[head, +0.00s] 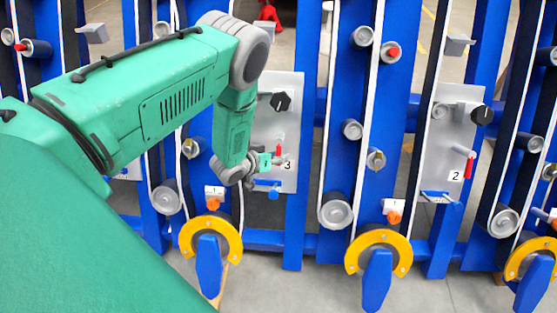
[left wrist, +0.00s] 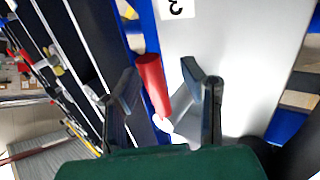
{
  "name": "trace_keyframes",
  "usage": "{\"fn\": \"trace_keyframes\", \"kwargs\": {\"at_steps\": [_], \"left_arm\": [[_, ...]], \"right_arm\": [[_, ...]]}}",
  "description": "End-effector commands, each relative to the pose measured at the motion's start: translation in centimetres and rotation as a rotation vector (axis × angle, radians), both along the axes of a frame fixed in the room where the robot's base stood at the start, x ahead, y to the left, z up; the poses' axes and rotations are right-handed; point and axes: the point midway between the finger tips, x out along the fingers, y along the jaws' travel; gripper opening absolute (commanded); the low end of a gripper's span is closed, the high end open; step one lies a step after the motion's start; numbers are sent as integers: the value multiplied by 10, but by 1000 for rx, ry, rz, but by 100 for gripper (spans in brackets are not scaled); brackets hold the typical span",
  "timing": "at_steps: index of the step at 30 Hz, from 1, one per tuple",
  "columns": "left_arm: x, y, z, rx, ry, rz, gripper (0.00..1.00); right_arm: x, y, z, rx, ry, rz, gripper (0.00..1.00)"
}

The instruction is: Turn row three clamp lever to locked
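The row three clamp lever (head: 278,151) has a red handle and sits on a grey panel (head: 290,125) labelled 3. The handle points up in the head view, and its lower part is close to my gripper. In the left wrist view the red lever handle (left wrist: 152,84) lies between the two dark fingers. My left gripper (head: 276,160) is at the lever; in the left wrist view its fingers (left wrist: 158,70) are apart, with a gap visible on the right side of the handle. Contact on the left side is unclear. My right gripper is out of view.
A black knob (head: 281,101) sits above the lever, and a blue bracket (head: 267,189) is below it. Panel two (head: 452,125), with its red lever (head: 469,166) pointing down, stands to the right. Blue posts, rollers and yellow guards (head: 379,239) surround the panels.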

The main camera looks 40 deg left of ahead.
Motion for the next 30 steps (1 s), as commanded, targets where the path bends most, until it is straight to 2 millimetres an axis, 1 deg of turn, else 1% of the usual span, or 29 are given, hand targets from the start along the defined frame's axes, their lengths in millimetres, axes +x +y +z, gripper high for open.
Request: {"fn": "trace_keyframes", "kwargs": {"at_steps": [7,11,14,21,24,30], "left_arm": [[-3,-3,-4,-3,9,-4,36],[-11,-2,0,-4,13,-2,36],[-25,1,8,-4,12,0,36],[-70,8,32,-5,12,0,36],[-85,11,41,-5,11,0,36],[-103,14,51,-4,10,-2,36]], "right_arm": [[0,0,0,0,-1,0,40],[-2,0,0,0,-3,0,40],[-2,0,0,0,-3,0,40],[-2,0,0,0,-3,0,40],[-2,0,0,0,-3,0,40],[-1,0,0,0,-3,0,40]]}}
